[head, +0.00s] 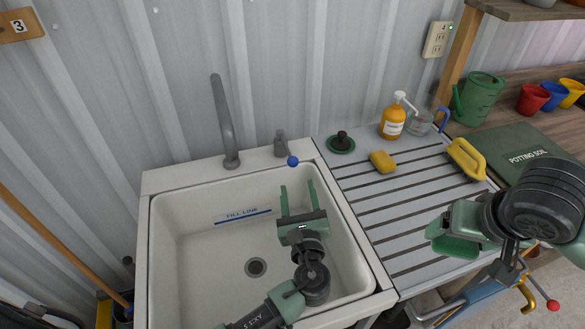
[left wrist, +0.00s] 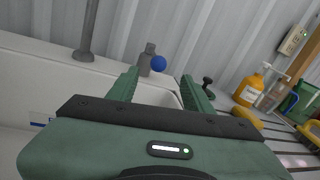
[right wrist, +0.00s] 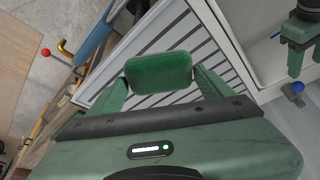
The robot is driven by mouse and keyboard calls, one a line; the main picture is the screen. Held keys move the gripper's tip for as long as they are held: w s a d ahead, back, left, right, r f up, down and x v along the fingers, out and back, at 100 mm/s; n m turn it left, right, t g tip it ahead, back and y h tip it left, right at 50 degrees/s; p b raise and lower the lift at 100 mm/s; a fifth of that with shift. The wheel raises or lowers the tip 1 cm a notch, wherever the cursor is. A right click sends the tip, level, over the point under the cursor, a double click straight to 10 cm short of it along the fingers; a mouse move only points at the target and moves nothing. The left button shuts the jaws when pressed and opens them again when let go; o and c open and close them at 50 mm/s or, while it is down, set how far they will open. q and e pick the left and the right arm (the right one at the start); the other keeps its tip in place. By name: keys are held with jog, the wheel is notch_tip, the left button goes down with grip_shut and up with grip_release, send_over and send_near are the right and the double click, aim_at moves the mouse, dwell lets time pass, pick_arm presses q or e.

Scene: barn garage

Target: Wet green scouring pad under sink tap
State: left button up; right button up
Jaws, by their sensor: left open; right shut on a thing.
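The sink (head: 200,255) is a white basin with a drain and a blue fill line. Its grey tap (head: 226,125) curves up behind the back rim. A grey lever with a blue ball knob (head: 292,161) stands to the tap's right; the knob also shows in the left wrist view (left wrist: 159,63). My left gripper (head: 298,191) is open and empty over the basin, its fingers pointing toward the lever and apart from it. My right gripper (head: 440,234) is shut on the green scouring pad (right wrist: 160,72), held over the ribbed drainboard. No water is visible.
On the drainboard (head: 368,207) are a yellow sponge (head: 382,161), a dark plug (head: 341,142), an amber soap bottle (head: 393,120), a glass jar (head: 420,121) and a yellow brush (head: 466,158). A green watering can (head: 479,97) stands behind. The basin's left side is clear.

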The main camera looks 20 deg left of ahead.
aim_at(294, 166)
jog(key=shift+f, duration=0.55)
pick_arm(q)
jog(key=b+x, duration=0.1)
jog(key=x, duration=0.2)
jog(key=b+x, duration=0.1)
jog(key=x, duration=0.3)
jog(key=f+b+x, duration=0.1)
jog(key=b+x, duration=0.1)
jog(key=x, duration=0.1)
jog(key=shift+w+a, duration=0.15)
jog(key=shift+w, duration=0.25)
pick_arm(e)
notch_tip(294, 166, down, 4)
jog(key=shift+r, duration=0.2)
pick_arm(q)
jog(key=shift+w+a+r, duration=0.1)
jog(key=shift+w+a, duration=0.15)
jog(key=shift+w, duration=0.3)
pick_arm(e)
jog(key=shift+f, duration=0.15)
pick_arm(q)
grip_shut()
